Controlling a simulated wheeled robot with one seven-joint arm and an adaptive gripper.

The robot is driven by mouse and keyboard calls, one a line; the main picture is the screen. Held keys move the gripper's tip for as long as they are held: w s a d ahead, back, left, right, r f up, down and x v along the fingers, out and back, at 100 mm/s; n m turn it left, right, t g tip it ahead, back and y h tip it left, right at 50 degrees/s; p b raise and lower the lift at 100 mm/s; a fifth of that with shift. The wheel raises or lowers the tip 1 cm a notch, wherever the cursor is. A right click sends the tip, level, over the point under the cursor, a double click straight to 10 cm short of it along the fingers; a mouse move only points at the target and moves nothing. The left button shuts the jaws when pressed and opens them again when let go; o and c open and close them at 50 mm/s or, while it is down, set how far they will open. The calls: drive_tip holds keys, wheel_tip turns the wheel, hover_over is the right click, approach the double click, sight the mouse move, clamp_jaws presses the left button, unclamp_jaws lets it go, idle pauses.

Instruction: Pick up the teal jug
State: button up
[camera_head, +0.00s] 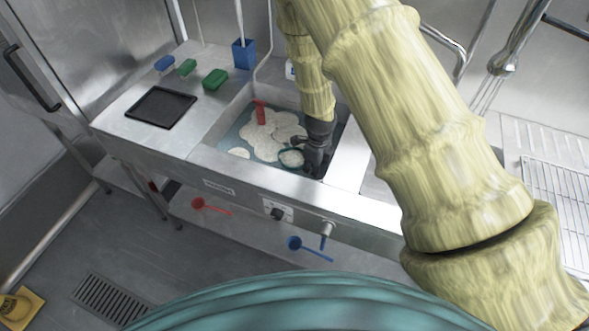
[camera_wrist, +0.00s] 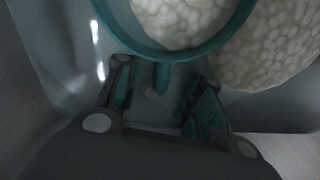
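The teal jug (camera_head: 291,158) sits in the steel basin, its round rim showing and something white and lumpy inside. In the wrist view the teal jug (camera_wrist: 135,38) fills the upper middle, with a short teal handle pointing down toward my gripper (camera_wrist: 162,98). My gripper's two fingers are apart, one on each side of the handle's end, with visible gaps. In the head view my gripper (camera_head: 305,158) reaches down into the basin right beside the jug. The jug's lower part is hidden.
The basin (camera_head: 215,132) holds bluish liquid with white lumpy patches and a red upright item (camera_head: 260,112). Its walls are close around my gripper. On the left counter are a black tray (camera_head: 161,108), blue and green blocks, and a blue container (camera_head: 244,54).

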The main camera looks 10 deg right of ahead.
drive_tip(key=shift+f, duration=1)
clamp_jaws()
drive_tip(key=shift+r, duration=0.1)
